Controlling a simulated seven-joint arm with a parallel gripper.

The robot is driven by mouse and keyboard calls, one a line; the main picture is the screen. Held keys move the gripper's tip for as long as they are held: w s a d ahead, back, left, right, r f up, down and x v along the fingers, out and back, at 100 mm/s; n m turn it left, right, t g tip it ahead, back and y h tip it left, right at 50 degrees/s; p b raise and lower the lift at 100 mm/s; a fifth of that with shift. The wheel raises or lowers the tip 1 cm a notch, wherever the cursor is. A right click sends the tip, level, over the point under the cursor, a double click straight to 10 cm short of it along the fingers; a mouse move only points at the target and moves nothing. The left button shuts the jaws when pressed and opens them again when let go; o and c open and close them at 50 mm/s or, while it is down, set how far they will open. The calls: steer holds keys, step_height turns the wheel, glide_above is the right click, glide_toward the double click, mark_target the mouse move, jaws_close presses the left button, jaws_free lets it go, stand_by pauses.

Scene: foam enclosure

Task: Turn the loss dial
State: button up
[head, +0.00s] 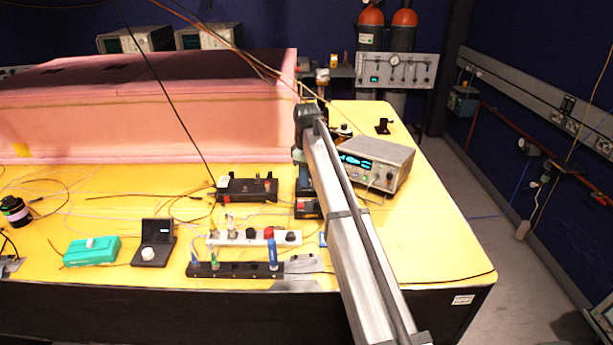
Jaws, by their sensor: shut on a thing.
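My arm reaches from the bottom right up to a dark joint above the bench, and a small part of it shows below that joint. My gripper's fingers are hidden behind the arm, so I cannot see what they touch. I cannot pick out the loss dial for certain. A small black instrument box (307,208) stands beside the arm, partly covered by it.
A grey instrument with a lit display (376,164) stands right of my arm. A white power strip (254,237) and a black one (235,269) lie in front. A pink foam enclosure (190,120) fills the back left. The yellow bench (445,245) is clear at right.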

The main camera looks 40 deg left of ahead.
jaws_close()
steer(key=shift+m, duration=2.4)
steer(key=o, duration=0.7)
jaws_free()
steer(key=shift+o, duration=0.2)
steer(key=shift+r, duration=0.15)
step_height(320, 180, up, 14)
steer(key=shift+f, duration=0.25)
